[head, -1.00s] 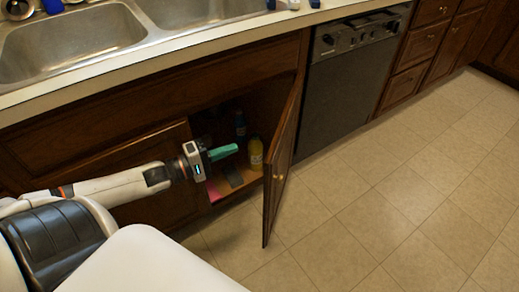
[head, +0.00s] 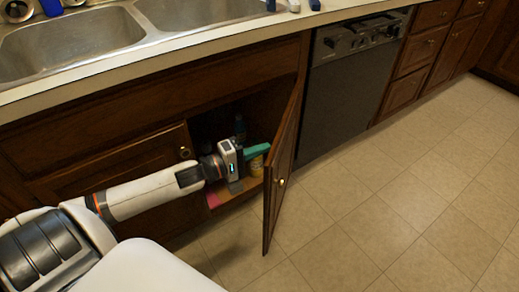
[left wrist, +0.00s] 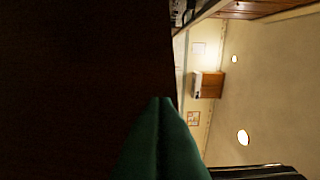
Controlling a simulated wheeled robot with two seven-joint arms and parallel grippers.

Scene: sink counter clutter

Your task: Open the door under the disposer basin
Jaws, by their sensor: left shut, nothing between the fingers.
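The right cabinet door (head: 283,170) under the sink stands swung well out from the cabinet front, hinged on its right side, with a small round knob (head: 281,182). My left gripper (head: 258,150) has green fingers, shut and empty, at the opening near the inner face of the door; whether it touches cannot be told. In the left wrist view the green fingers (left wrist: 160,145) are together beside a large dark surface (left wrist: 80,80). The left cabinet door (head: 120,180) is closed. The double sink's basins (head: 75,42) are above. My right gripper is not in view.
The dishwasher (head: 345,95) stands right of the door. The tiled floor (head: 400,210) is clear.

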